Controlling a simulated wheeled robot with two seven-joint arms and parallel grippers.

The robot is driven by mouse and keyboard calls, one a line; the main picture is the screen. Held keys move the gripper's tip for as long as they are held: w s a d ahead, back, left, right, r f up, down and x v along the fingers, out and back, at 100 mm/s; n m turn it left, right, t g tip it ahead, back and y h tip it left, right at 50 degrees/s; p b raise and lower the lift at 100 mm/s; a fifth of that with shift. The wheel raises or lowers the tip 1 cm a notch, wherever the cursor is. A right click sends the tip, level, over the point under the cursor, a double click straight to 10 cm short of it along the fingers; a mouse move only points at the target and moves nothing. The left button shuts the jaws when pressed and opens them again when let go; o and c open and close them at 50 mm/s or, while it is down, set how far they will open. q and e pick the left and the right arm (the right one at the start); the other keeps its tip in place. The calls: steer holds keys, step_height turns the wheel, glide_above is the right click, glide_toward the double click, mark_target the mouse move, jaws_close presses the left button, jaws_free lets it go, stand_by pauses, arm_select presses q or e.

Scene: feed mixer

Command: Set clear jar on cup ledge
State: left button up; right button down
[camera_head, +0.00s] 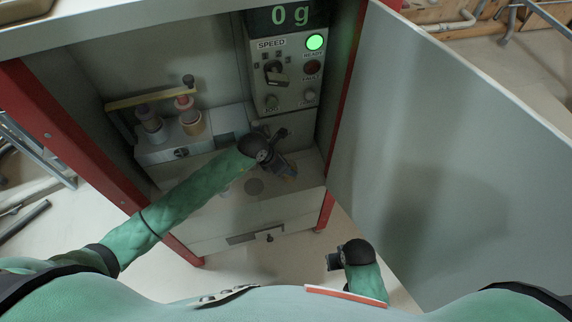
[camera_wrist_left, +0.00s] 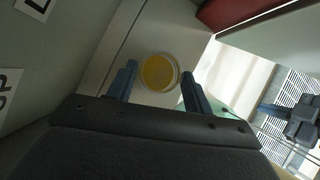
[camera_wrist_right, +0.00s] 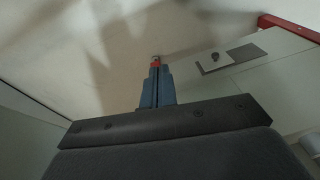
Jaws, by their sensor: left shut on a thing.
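The clear jar (camera_wrist_left: 158,72) shows in the left wrist view as a round rim with yellow contents, between the two fingers of my left gripper (camera_wrist_left: 158,82). In the head view my left gripper (camera_head: 287,168) is over the right part of the cabinet's lower ledge (camera_head: 225,205), with a small amber bit of the jar at its fingertips. Whether the jar touches the ledge I cannot tell.
Two capped containers (camera_head: 150,122) (camera_head: 188,115) stand in a holder at the left. The control panel (camera_head: 287,75) has a lit green lamp and reads 0 g. The open door (camera_head: 450,150) bounds the right side. A drawer handle (camera_head: 268,238) sits below the ledge.

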arm_select(q)
steer(key=o, duration=1.1)
steer(key=shift+r, duration=0.1)
arm_select(e)
steer(key=shift+w+r, duration=0.1)
steer(key=shift+r, duration=0.05)
arm_select(q)
steer(key=shift+a+r, duration=0.1)
steer(key=shift+r, duration=0.05)
steer(key=shift+p+v, duration=2.95)
steer(key=shift+v, duration=2.85)
arm_select(e)
steer(key=s+d+f, duration=0.1)
steer(key=s+f, duration=0.1)
steer(key=f, duration=0.8)
steer(key=s+d+f, duration=0.2)
steer(key=f, duration=0.8)
steer(key=shift+w, duration=0.1)
